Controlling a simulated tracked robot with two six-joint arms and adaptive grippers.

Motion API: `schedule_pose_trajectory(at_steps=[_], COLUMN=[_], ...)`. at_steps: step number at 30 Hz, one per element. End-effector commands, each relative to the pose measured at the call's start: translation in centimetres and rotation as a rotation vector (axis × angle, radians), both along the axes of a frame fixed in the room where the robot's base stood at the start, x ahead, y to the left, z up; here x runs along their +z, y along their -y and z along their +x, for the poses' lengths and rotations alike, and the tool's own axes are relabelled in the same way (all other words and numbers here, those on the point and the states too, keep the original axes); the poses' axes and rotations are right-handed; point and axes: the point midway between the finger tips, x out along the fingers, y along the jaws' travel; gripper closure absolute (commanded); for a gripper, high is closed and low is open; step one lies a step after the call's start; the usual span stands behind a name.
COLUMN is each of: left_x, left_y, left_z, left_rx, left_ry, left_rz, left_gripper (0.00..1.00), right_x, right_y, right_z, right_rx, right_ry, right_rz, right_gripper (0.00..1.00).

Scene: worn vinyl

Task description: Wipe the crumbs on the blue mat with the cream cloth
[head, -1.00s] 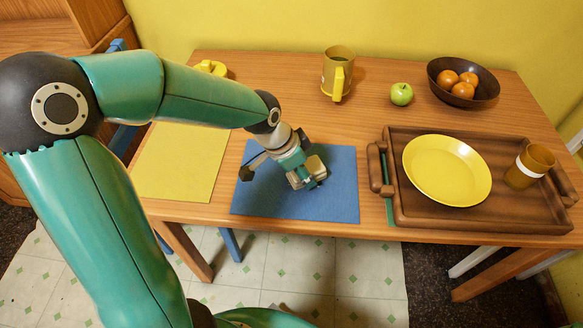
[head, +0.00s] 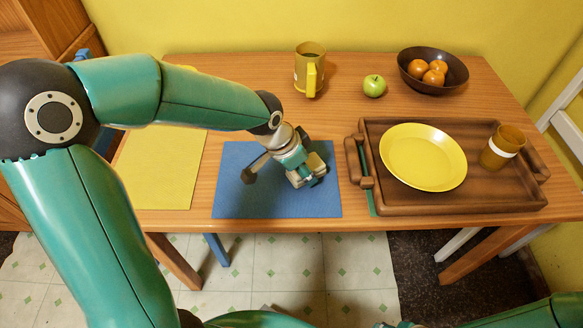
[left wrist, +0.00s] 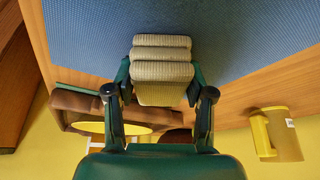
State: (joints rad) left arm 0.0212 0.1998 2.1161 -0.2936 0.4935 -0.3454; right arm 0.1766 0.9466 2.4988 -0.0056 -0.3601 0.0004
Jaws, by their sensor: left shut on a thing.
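The blue mat (head: 240,198) lies flat near the table's front edge, and it also fills the top of the left wrist view (left wrist: 90,35). My left gripper (head: 308,176) is over the right part of the mat, pointing down. It is shut on the folded cream cloth (left wrist: 160,70), which shows as a ribbed pad between the two fingers. A beige bit of the cloth (head: 315,162) shows beside the gripper in the head view. I cannot tell whether it touches the mat. I can make out no crumbs; the arm and gripper hide part of the mat. My right gripper is not in view.
A brown tray (head: 455,203) with a yellow plate (head: 423,157) and a cup (head: 503,148) stands right of the mat. A yellow mat (head: 160,170) lies left. A yellow mug (head: 309,70), green apple (head: 374,85) and fruit bowl (head: 433,72) stand behind.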

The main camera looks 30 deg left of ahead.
Motion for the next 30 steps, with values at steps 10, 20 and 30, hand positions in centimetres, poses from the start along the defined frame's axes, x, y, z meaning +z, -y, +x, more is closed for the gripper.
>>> schedule_pose_trajectory(at_steps=[10,20,30], left_x=[0.0,0.3,3.0], left_y=[1.4,1.4,1.3], left_z=[0.8,0.8,0.8], left_rx=[0.0,0.0,0.0], left_ry=[-0.001,0.0,0.001], left_rz=[0.0,0.0,0.0], left_gripper=[0.75,0.75,0.75], right_x=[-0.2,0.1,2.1], right_y=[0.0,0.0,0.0], right_z=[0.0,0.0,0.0], right_rx=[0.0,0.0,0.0], right_ry=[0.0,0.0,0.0], right_rz=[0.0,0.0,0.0], right_gripper=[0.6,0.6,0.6])
